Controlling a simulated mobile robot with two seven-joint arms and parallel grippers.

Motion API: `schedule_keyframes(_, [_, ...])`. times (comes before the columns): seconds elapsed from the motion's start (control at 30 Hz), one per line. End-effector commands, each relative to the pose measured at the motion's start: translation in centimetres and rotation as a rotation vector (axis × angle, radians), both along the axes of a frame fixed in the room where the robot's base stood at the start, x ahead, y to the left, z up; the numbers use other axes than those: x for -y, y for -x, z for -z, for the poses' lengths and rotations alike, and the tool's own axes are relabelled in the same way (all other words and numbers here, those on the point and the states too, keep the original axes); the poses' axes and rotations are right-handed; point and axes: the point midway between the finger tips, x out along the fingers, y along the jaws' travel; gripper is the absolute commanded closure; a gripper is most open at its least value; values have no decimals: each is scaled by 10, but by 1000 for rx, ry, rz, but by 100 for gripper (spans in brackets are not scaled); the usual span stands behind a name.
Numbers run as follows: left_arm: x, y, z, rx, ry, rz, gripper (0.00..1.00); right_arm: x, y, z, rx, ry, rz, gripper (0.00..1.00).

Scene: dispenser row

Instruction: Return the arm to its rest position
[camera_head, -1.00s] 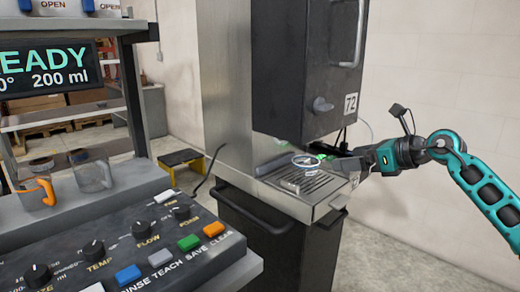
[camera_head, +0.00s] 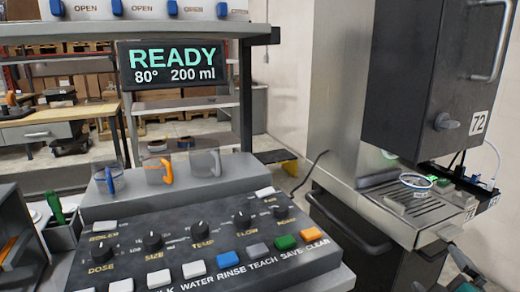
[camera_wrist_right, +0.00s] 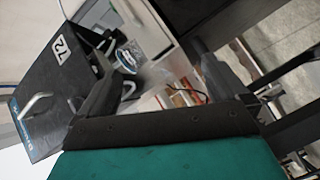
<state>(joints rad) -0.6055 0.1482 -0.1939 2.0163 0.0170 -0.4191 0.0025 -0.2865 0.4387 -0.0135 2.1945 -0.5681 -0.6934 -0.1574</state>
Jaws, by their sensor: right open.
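My right gripper (camera_wrist_right: 155,85) is open in the right wrist view, its two dark fingers spread with nothing between them. In the head view only dark parts of my right arm show at the lower right edge, below the drip tray (camera_head: 388,201). A clear cup with a bright rim (camera_head: 416,181) stands on the drip tray under the dark dispenser (camera_head: 415,90) marked 72. The cup also shows in the wrist view (camera_wrist_right: 127,58), beyond the fingers and apart from them. My left gripper is not in view.
A control panel (camera_head: 185,245) with knobs and coloured buttons fills the lower front. Clear mugs with blue (camera_head: 108,178), orange (camera_head: 160,170) and grey (camera_head: 206,162) handles stand behind it, below a READY display (camera_head: 175,64). A wooden bench (camera_head: 60,125) stands at the far left.

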Motion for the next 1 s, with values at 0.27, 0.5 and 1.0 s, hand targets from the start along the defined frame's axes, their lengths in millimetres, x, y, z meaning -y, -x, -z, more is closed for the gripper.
schedule_keyframes(0.27, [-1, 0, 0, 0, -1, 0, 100, -57, 103, 106, -463, -572, 232, 0])
schedule_keyframes(0.5, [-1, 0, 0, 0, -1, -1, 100, -104, 168, 135, -738, -800, 320, 0])
schedule_keyframes(1.0, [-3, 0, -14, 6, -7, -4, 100, -143, 180, 154, -792, -950, 262, 0])
